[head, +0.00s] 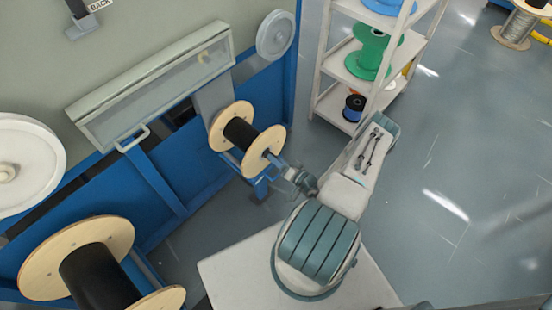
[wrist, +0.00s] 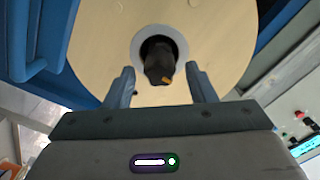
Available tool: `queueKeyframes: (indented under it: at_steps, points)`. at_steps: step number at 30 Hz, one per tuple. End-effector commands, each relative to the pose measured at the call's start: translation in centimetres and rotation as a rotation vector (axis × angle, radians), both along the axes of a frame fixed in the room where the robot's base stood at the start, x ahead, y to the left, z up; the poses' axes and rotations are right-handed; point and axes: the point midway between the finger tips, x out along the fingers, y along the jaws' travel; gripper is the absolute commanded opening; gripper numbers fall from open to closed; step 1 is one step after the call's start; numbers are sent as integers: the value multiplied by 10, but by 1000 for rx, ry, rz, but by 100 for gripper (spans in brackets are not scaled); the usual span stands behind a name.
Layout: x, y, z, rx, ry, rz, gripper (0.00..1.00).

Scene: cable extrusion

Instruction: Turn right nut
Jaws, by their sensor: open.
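A wooden spool wound with black cable (head: 240,134) sits on the blue machine in the middle of the head view. Its near flange (wrist: 215,30) fills the top of the wrist view. The right nut (wrist: 158,58) appears as a dark shaft end with a small orange mark, inside the flange's grey-ringed centre hole. My gripper (wrist: 160,72) is open, with one finger on either side of the nut and gaps between them. In the head view my gripper (head: 277,163) is at the spool's outer face; the nut is hard to make out there.
A larger black-cable spool (head: 90,275) stands at the lower left. The blue machine (head: 180,175) with a clear-fronted cover (head: 160,85) lies behind. A white shelf (head: 335,68) with a green spool (head: 372,50) stands beyond my arm. The floor at right is open.

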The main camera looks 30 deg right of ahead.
Motion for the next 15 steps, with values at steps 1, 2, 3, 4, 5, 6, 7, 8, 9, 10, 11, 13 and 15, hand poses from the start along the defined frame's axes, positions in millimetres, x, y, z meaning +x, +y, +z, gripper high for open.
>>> queueKeyframes:
  at_steps: [1, 2, 3, 4, 5, 6, 7, 8, 9, 10, 11, 13, 15]
  points:
    - [-8, -4, -1, -1, 2, -4, 50]
    - [-13, -6, -1, -1, 2, -3, 50]
    - [-21, -9, -1, 0, 3, -3, 50]
    - [-28, -12, -1, 0, 3, -5, 50]
    - [-34, -14, -1, 0, 2, -4, 50]
    - [-43, -17, -1, -1, 2, -5, 50]
    - [-50, -20, -1, -1, 3, -6, 50]
    - [-56, -22, -1, -2, 2, -5, 50]
    - [-65, -25, -1, -1, 2, -5, 50]
    - [-72, -27, -1, 0, 1, -5, 50]
    - [-77, -30, -1, -1, 1, -5, 50]
    - [-90, -34, -1, -3, 1, -4, 50]
    - [-101, -38, -1, -2, 1, -5, 50]
